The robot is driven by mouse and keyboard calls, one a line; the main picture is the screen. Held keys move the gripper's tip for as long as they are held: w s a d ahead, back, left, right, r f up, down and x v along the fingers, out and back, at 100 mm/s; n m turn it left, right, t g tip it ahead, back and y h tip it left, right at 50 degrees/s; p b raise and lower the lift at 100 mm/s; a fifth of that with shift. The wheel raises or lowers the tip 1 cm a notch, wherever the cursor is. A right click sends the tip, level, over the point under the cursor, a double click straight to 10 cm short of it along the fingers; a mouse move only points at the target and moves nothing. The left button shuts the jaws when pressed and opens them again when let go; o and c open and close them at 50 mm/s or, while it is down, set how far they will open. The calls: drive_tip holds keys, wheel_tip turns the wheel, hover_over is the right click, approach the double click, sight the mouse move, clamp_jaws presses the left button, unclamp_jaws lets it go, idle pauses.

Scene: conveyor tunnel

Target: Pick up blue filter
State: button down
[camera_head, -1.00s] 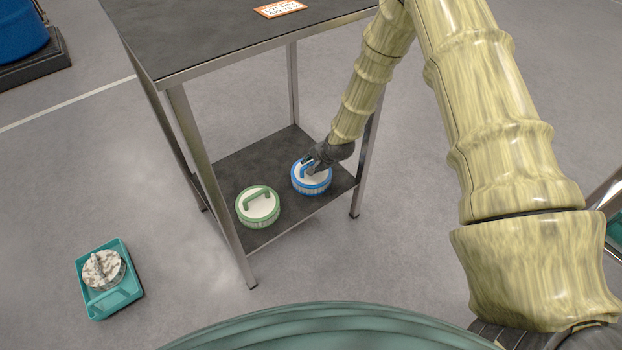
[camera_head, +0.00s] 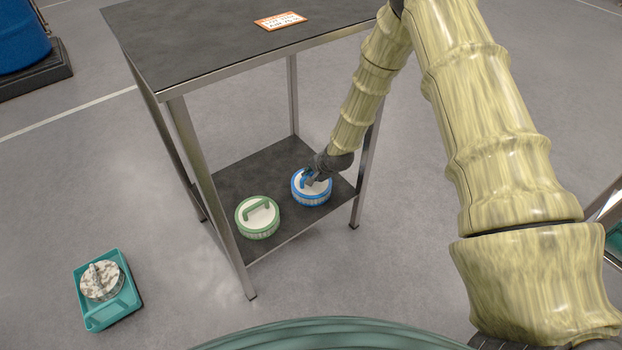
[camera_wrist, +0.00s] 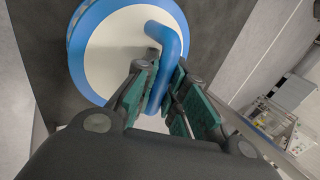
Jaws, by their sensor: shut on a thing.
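The blue filter (camera_head: 311,187) is a round white disc with a blue rim and a blue handle. It sits on the lower shelf of the table, at the right part of that shelf. My gripper (camera_head: 309,180) reaches down to it from the upper right. In the wrist view the filter's white top (camera_wrist: 115,48) fills the upper left, and my gripper (camera_wrist: 165,92) is shut on its blue handle (camera_wrist: 167,50), one finger on each side. From the head view I cannot tell any gap between filter and shelf.
A green-rimmed filter (camera_head: 257,217) sits on the same shelf (camera_head: 235,180), just left of the blue one. Metal legs frame the shelf below the dark tabletop (camera_head: 220,35). A teal tray (camera_head: 112,317) holding a stained filter (camera_head: 101,281) lies on the floor at left.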

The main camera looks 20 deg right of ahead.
wheel_tip(320, 180, up, 4)
drive_tip(key=shift+w+r+p, duration=0.1)
drive_tip(key=shift+p, duration=0.85)
drive_tip(key=s+p, duration=0.3)
drive_tip(key=s, duration=1.3)
drive_tip(key=shift+d+r, duration=0.25)
drive_tip(key=shift+r, duration=0.1)
drive_tip(key=c, duration=2)
unclamp_jaws()
clamp_jaws()
